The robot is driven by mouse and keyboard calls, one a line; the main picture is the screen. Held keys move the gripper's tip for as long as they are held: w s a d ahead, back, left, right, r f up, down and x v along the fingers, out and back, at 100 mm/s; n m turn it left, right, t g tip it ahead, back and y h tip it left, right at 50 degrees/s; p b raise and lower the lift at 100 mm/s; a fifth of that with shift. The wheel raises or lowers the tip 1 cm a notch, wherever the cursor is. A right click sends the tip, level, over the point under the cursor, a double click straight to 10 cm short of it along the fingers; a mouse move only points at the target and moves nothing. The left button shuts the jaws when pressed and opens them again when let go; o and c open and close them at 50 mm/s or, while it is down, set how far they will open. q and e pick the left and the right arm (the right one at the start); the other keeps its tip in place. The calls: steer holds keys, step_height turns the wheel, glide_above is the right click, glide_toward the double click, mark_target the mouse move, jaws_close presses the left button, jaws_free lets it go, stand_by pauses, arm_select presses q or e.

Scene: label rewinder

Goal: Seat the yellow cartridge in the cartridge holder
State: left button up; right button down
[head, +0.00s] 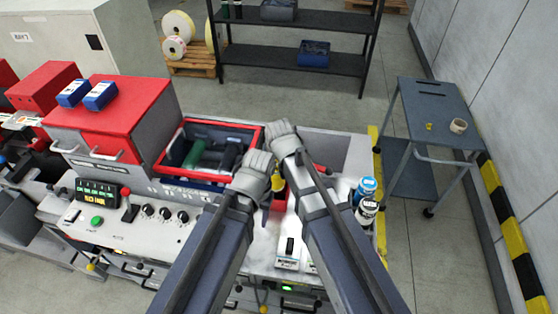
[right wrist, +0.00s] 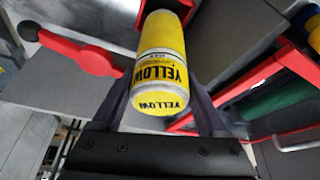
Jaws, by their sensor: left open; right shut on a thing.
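The yellow cartridge (right wrist: 162,65), a cylinder printed "YELLOW", sits between the fingers of my right gripper (right wrist: 165,100) in the right wrist view, which is shut on it. In the head view my right gripper (head: 284,136) is above the machine top, and a small yellow and black part (head: 278,184) shows just below it. My left gripper (head: 260,166) is open, close beside the right one on its left. The cartridge holder is not clearly visible; my arms cover that part of the machine. A red lever (right wrist: 78,52) shows beside the cartridge in the right wrist view.
A red-rimmed bin (head: 211,121) with dark and green cylinders is left of my grippers. Bottles with blue (head: 366,187) and black-and-white (head: 366,211) bodies stand right of my right arm. A control panel (head: 95,203) is at left, a grey cart (head: 437,105) at right.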

mark_target(277, 176)
steer(key=shift+f, duration=0.1)
step_height(277, 176, down, 9)
steer(key=b, duration=0.9)
steer(key=shift+f+b, duration=0.3)
steer(key=shift+b, duration=0.1)
stand_by(0.4)
jaws_free()
steer(key=p+v, duration=0.7)
steer(key=v, duration=0.1)
steer(key=shift+f, duration=0.1)
stand_by(0.3)
steer(key=shift+f, duration=0.1)
